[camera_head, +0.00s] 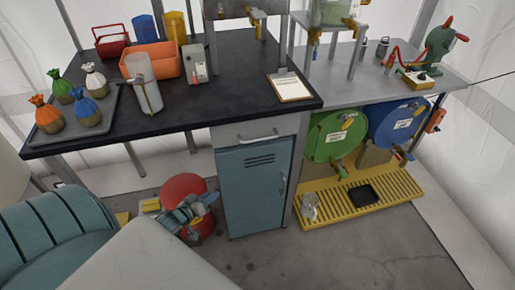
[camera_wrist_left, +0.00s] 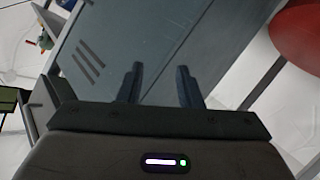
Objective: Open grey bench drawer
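The grey bench drawer (camera_head: 252,131) is under the black bench top, above a blue cabinet door. It looks shut, and its pale bar handle (camera_head: 260,138) runs across its front. My left gripper (camera_head: 203,205) is low, left of the blue cabinet and below the drawer, apart from the handle. In the left wrist view its two fingers (camera_wrist_left: 159,85) stand apart with nothing between them, and the blue cabinet door (camera_wrist_left: 140,40) with its slots lies beyond. I cannot make out the drawer handle in that view. My right gripper is not in view.
A red rounded object (camera_head: 184,188) is right behind my left gripper; it also shows in the left wrist view (camera_wrist_left: 302,35). Green (camera_head: 335,137) and blue (camera_head: 398,122) drums stand over a yellow grate (camera_head: 345,215) on the right. The floor before the cabinet is clear.

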